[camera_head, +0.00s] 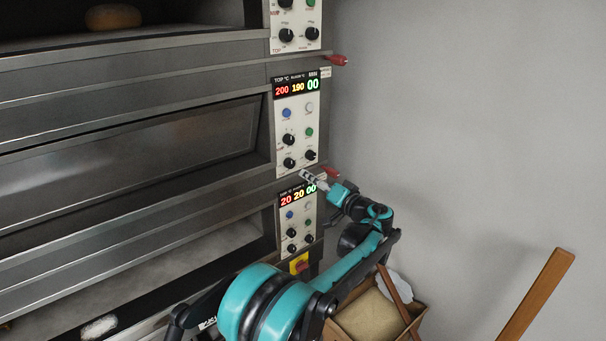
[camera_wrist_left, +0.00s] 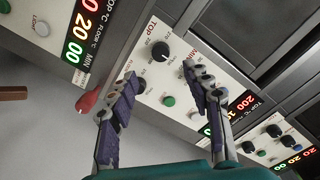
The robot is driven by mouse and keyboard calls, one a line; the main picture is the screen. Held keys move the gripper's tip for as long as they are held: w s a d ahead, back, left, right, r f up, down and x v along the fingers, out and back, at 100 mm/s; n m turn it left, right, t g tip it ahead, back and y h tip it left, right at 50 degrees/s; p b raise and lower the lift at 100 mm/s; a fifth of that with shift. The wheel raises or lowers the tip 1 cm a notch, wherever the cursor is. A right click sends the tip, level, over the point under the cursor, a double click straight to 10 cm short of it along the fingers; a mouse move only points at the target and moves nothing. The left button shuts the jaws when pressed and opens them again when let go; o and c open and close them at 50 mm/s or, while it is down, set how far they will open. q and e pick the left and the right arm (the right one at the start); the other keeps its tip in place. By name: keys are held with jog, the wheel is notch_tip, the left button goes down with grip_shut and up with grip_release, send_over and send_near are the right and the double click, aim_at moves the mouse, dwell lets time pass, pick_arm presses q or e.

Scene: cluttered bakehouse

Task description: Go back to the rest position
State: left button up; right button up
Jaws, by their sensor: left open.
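My left gripper (camera_head: 314,180) is in front of the oven's control column, at the top of the lowest control panel (camera_head: 296,222) and close to a red handle tip (camera_head: 331,172). In the left wrist view its two fingers (camera_wrist_left: 160,78) are apart with nothing between them. Past the fingers shows a white control panel (camera_wrist_left: 182,72) with a black knob (camera_wrist_left: 160,51) and a green button (camera_wrist_left: 168,101). I cannot tell how far the fingertips are from it. My right gripper is in neither view.
The stacked oven (camera_head: 125,110) fills the left side. Its middle door is closed, and a round loaf (camera_head: 113,17) sits in the top deck. A cardboard-like box (camera_head: 345,326) stands low beside my arm. A wooden bar (camera_head: 535,300) leans at right. The grey wall (camera_head: 450,110) is bare.

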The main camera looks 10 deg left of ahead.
pick_arm(q)
jog(key=shift+v, duration=0.95)
jog(key=s+a+f+m+g+h+b, duration=0.1)
jog(key=s+a+f+g+h+b, duration=0.15)
jog(key=s+a+f, duration=0.45)
jog(key=s+a+f+g+h+b, duration=0.1)
jog(key=s+a+f+h+b, duration=0.2)
jog(key=s, duration=0.9)
jog(key=s+d+f+h+b, duration=0.3)
jog(key=s+f+h, duration=0.1)
jog(key=s+f, duration=0.4)
jog(key=s+d+f+h+b, duration=0.3)
jog(key=s+f, duration=0.6)
jog(key=s, duration=0.4)
jog(key=shift+d+h, duration=0.35)
jog(key=shift+h, duration=0.2)
